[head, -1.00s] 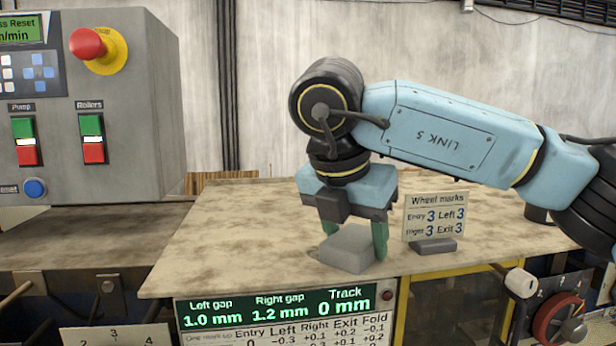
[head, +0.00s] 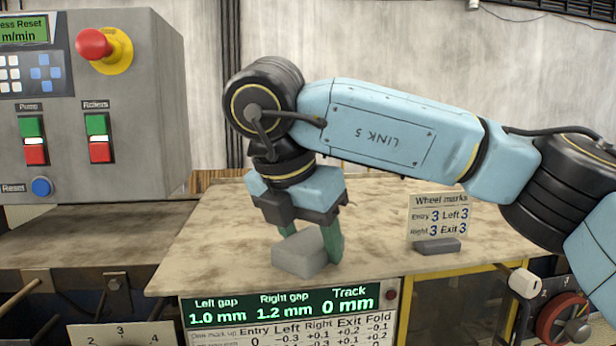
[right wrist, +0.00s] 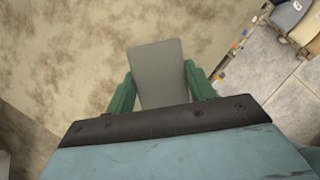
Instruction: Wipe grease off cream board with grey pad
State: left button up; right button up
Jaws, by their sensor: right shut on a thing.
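The cream board (head: 390,215) is a flat surface with brownish grease smudges spread over it. My right gripper (head: 308,240) is shut on the grey pad (head: 300,256), low at the board's front middle part. In the right wrist view the grey pad (right wrist: 158,75) sits between the two green fingers, with the smudged cream board (right wrist: 90,45) beneath. The pad looks to be on or very near the board; I cannot tell if it touches. My left gripper is not in view.
A small "Wheel marks" sign (head: 438,220) stands on the board right of the pad. A grey control box (head: 100,120) with a red stop button (head: 95,44) is at the left. A green gap display (head: 280,304) sits below the board's front edge, and a red handwheel (head: 562,320) lower right.

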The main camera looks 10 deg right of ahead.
jog(key=shift+r+p, duration=0.4)
jog(key=shift+r, duration=3.65)
